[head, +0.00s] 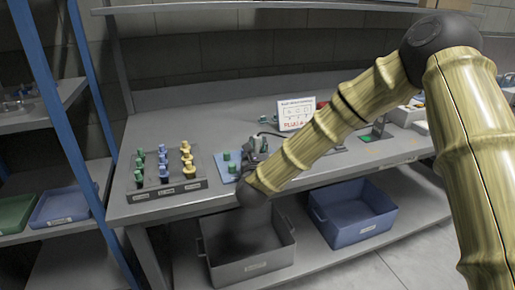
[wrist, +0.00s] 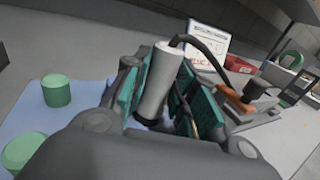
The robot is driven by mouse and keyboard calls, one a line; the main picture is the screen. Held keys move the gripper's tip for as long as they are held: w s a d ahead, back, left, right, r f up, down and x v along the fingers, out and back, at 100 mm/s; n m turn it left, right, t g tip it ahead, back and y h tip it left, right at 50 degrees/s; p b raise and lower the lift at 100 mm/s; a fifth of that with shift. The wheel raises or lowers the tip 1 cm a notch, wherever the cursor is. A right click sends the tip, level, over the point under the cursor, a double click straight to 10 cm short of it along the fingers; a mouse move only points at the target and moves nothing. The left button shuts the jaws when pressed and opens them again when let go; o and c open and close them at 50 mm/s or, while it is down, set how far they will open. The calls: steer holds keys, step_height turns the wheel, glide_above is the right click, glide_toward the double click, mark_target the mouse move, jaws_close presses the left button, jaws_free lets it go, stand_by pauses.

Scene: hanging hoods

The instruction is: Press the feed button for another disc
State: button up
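My gripper (head: 250,160) is low over a blue mat (head: 224,176) on the bench, partly hidden by my arm in the head view. In the wrist view its teal-padded fingers (wrist: 165,95) stand apart. A pale grey cylinder (wrist: 158,80) with a black cable is between them; I cannot tell whether they grip it. Two green round pieces (wrist: 56,91) (wrist: 22,150) are on the mat to the left. No feed button can be clearly made out.
A rack (head: 167,187) of green, blue and yellow pieces stands left of the mat. A printed sign (head: 296,112) stands behind. A grey bin (head: 252,265) and a blue bin (head: 352,224) are on the lower shelf. A small grey fixture with an orange part (wrist: 236,101) is right of the fingers.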

steer(key=shift+o, duration=1)
steer(key=shift+f, duration=0.1)
steer(key=shift+r+p, duration=0.2)
steer(key=shift+p, duration=0.1)
steer(key=shift+s+f, duration=0.15)
steer(key=shift+s, duration=0.15)
steer(key=s, duration=0.3)
steer(key=s+b, duration=0.1)
steer(key=s, duration=0.3)
steer(key=s+a, duration=0.1)
steer(key=s, duration=0.3)
steer(key=shift+s+r, duration=0.2)
jaws_close()
